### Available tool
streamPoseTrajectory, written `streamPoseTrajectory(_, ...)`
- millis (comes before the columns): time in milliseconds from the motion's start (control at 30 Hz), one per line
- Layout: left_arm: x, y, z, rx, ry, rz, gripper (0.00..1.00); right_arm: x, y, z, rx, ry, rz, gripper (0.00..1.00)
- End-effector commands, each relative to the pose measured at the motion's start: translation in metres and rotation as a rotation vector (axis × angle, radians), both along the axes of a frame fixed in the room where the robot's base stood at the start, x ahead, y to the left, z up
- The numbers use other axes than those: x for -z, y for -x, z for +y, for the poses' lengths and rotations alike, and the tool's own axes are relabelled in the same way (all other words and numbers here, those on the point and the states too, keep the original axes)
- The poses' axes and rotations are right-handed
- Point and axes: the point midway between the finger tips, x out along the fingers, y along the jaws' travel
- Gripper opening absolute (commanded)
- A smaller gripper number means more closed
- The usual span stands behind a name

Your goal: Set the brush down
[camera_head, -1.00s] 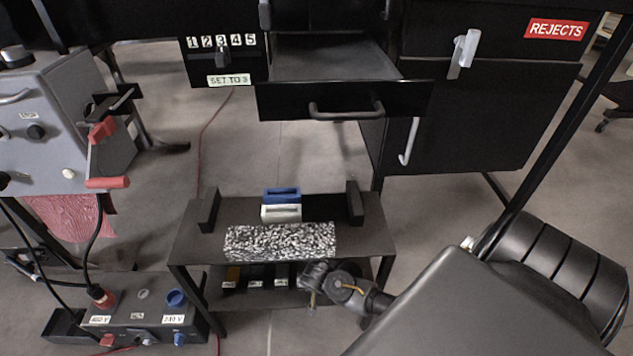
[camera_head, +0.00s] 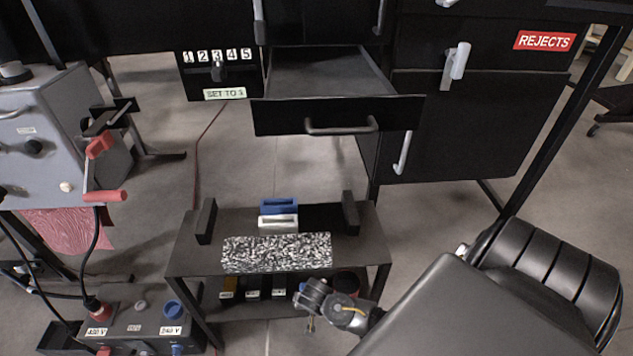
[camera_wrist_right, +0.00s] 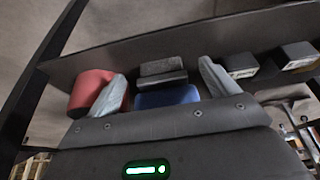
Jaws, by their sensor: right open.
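In the right wrist view, a blue block (camera_wrist_right: 166,97) with a dark grey block (camera_wrist_right: 163,72) just beyond it lies between my right gripper's fingers; this looks like the brush, though I cannot be sure. My right gripper (camera_wrist_right: 164,80) is open, one grey finger on each side, with gaps to the blue block. In the head view my right arm reaches to the front of the cart's lower shelf, and its fingers are hidden there. My left gripper is not in view.
A red cylinder (camera_wrist_right: 92,90) stands close by the left finger, and labelled blocks (camera_wrist_right: 240,65) lie to the right. The cart (camera_head: 190,258) carries a speckled block (camera_head: 277,252), a blue block (camera_head: 279,206) and a white block (camera_head: 278,221) on top. An open drawer (camera_head: 338,117) is behind.

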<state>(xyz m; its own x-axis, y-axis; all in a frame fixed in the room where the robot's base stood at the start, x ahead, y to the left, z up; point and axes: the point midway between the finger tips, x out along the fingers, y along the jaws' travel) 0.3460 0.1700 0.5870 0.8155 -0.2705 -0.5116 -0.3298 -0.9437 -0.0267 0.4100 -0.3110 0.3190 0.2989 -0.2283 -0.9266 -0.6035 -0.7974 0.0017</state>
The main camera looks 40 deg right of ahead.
Motion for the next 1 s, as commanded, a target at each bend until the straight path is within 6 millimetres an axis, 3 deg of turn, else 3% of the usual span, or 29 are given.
streamPoseTrajectory(100, 0.014, 0.013, 0.016, -0.039, -0.045, 0.136, 0.33, -0.003, 0.025, 0.018, -0.003, 0.0, 0.0, 0.86)
streamPoseTrajectory(300, 0.036, 0.04, 0.04, -0.095, -0.107, 0.346, 0.33, -0.003, 0.053, 0.04, 0.001, 0.0, -0.002, 0.86)
streamPoseTrajectory(500, 0.046, 0.058, 0.053, -0.126, -0.137, 0.465, 0.33, -0.002, 0.067, 0.051, 0.001, 0.0, -0.002, 0.86)
streamPoseTrajectory(767, 0.049, 0.064, 0.056, -0.134, -0.145, 0.499, 0.33, -0.003, 0.071, 0.058, -0.01, -0.009, -0.001, 0.86)
streamPoseTrajectory(867, 0.049, 0.064, 0.056, -0.134, -0.145, 0.498, 0.33, -0.019, 0.077, 0.08, -0.092, -0.06, 0.015, 0.86)
streamPoseTrajectory(1000, 0.049, 0.064, 0.056, -0.134, -0.145, 0.497, 0.33, -0.077, 0.089, 0.115, -0.341, -0.146, 0.0, 0.86)
